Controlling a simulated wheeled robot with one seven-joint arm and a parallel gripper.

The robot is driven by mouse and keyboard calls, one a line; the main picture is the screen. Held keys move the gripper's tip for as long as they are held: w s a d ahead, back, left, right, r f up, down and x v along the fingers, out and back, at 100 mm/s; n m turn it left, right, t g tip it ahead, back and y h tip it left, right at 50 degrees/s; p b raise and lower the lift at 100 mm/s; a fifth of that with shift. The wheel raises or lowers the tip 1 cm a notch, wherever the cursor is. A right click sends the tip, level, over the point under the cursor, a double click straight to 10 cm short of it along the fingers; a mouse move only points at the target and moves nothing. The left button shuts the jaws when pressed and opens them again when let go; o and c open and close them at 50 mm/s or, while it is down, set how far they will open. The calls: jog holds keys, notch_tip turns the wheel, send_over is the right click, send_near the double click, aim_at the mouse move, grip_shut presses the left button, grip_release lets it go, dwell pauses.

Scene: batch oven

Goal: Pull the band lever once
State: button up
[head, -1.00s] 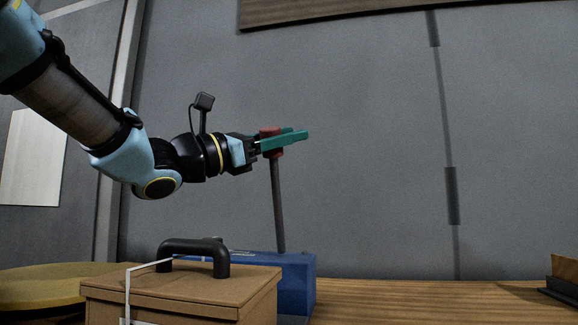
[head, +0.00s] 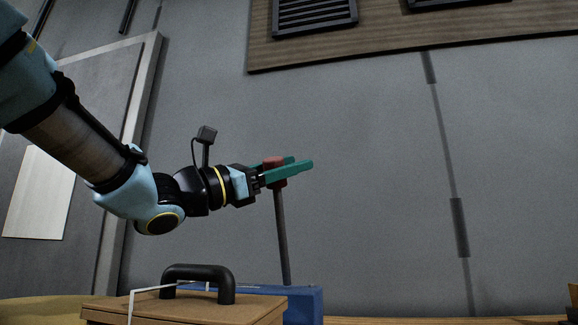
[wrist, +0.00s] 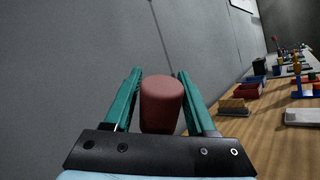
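The band lever is a dark rod (head: 282,235) with a red knob (head: 273,173) on top, rising from a blue box (head: 312,306). It leans slightly left in the head view. My gripper (head: 301,162) has its two green fingers at the height of the knob, one on each side. The knob hides most of the rod in the wrist view.
A brown box (head: 190,311) with a black handle (head: 198,272) stands in front of the blue box. A grey wall (head: 370,170) is behind. In the wrist view, a wooden bench (wrist: 265,130) with several trays and small items runs off to the right.

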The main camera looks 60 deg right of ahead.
jog(key=shift+o, duration=1.3)
jog(key=v, duration=1)
jog(key=shift+w+a+b, duration=0.15)
jog(key=shift+a+b, duration=0.2)
jog(key=shift+b, duration=0.1)
jog(key=shift+f, duration=0.15)
